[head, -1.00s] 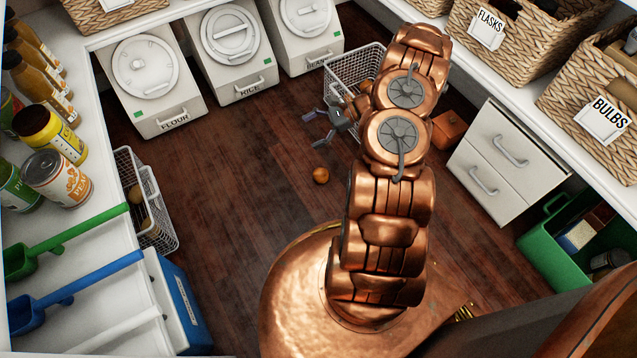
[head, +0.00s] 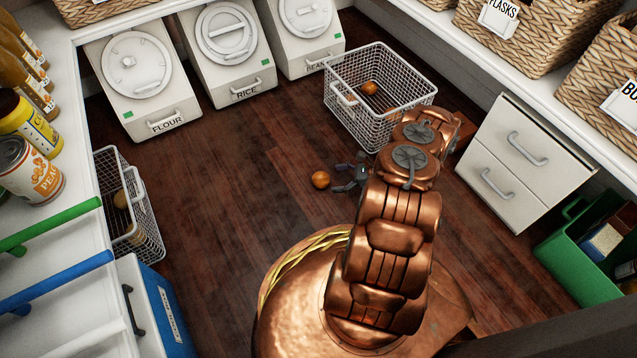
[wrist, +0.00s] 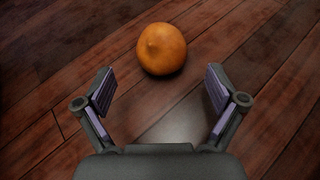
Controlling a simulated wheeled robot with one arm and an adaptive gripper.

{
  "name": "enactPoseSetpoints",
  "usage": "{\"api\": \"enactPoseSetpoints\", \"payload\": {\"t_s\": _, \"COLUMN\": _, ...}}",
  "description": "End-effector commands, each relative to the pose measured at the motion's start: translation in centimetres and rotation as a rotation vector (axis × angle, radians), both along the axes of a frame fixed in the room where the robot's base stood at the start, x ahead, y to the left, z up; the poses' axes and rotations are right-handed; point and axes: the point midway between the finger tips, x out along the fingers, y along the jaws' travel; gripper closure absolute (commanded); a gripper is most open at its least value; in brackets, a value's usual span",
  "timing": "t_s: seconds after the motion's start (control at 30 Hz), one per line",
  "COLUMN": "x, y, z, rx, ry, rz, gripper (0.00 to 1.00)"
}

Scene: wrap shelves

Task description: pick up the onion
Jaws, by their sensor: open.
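A round orange-brown onion (head: 320,179) lies on the dark wooden floor, in the open middle of the room. In the wrist view the onion (wrist: 161,49) is at the top centre, beyond the fingertips and apart from them. My gripper (head: 347,177) is low near the floor, just right of the onion in the head view. In the wrist view my gripper (wrist: 158,90) is open and empty, with its purple pads spread to either side. Part of the gripper is hidden behind my arm in the head view.
A white wire basket (head: 345,106) holding a similar round item (head: 370,88) stands behind my arm. Another wire basket (head: 150,235) stands at left. Bins labelled flour (head: 140,85), rice and beans line the back. White drawers (head: 520,165) and a green crate (head: 560,240) are right. Floor around the onion is clear.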

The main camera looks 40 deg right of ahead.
Motion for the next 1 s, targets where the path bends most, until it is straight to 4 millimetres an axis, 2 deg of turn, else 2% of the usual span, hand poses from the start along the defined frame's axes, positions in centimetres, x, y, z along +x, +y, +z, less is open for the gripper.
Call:
{"api": "enactPoseSetpoints", "payload": {"t_s": 0.5, "x": 3.2, "y": 3.4, "z": -2.3, "rx": 0.001, "ry": 0.000, "rz": 0.002, "gripper": 0.05}}
{"api": "enactPoseSetpoints", "payload": {"t_s": 0.8, "x": 3.5, "y": 3.6, "z": -2.2, "rx": -0.001, "ry": 0.001, "rz": 0.000, "gripper": 0.05}}
{"api": "enactPoseSetpoints", "payload": {"t_s": 1.0, "x": 3.5, "y": 3.6, "z": -2.2, "rx": -0.001, "ry": 0.000, "rz": 0.000, "gripper": 0.25}}
